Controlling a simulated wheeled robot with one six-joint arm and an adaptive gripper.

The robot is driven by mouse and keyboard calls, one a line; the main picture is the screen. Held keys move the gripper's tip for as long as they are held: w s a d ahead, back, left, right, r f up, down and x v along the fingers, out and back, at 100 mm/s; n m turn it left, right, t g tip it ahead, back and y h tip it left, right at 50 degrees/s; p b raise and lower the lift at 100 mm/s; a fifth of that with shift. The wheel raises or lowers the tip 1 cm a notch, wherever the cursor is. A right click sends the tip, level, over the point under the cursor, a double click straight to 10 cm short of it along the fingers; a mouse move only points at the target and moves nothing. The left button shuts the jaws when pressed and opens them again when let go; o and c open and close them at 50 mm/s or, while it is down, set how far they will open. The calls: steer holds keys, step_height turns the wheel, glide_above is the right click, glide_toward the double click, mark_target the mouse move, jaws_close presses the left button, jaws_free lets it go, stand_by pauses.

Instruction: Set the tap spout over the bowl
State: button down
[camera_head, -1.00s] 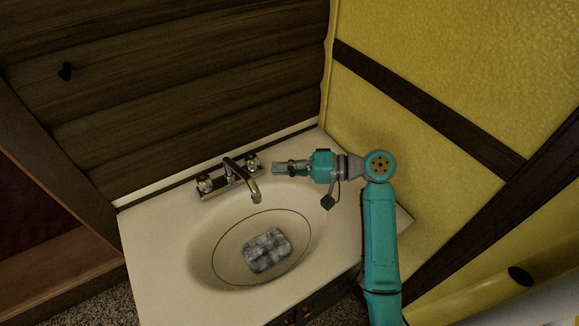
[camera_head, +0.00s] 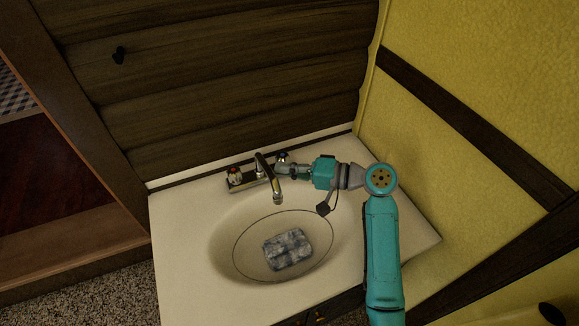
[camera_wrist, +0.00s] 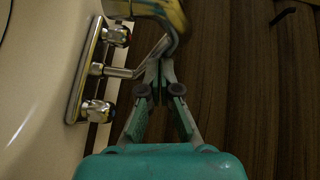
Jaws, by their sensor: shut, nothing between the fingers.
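The chrome tap spout (camera_head: 269,180) rises from its base between two handles and points forward, its tip at the back edge of the bowl as seen from my head. The bowl (camera_head: 241,228) is an oval basin sunk in the cream counter. My gripper (camera_head: 280,171) is shut and empty, just right of the spout. In the wrist view, the shut fingertips (camera_wrist: 159,66) are right by the spout (camera_wrist: 150,58); I cannot tell whether they touch it. The red-marked handle (camera_head: 235,175) is left of the spout and the blue-marked handle (camera_head: 282,157) is behind my gripper.
A grey mottled block (camera_head: 287,249) lies in the bowl. A dark wood wall (camera_head: 230,70) stands close behind the tap, and a yellow wall (camera_head: 440,180) is to the right. The counter's left part (camera_head: 185,240) is clear.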

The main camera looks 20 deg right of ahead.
steer(key=shift+a, duration=0.25)
steer(key=v, duration=1.2)
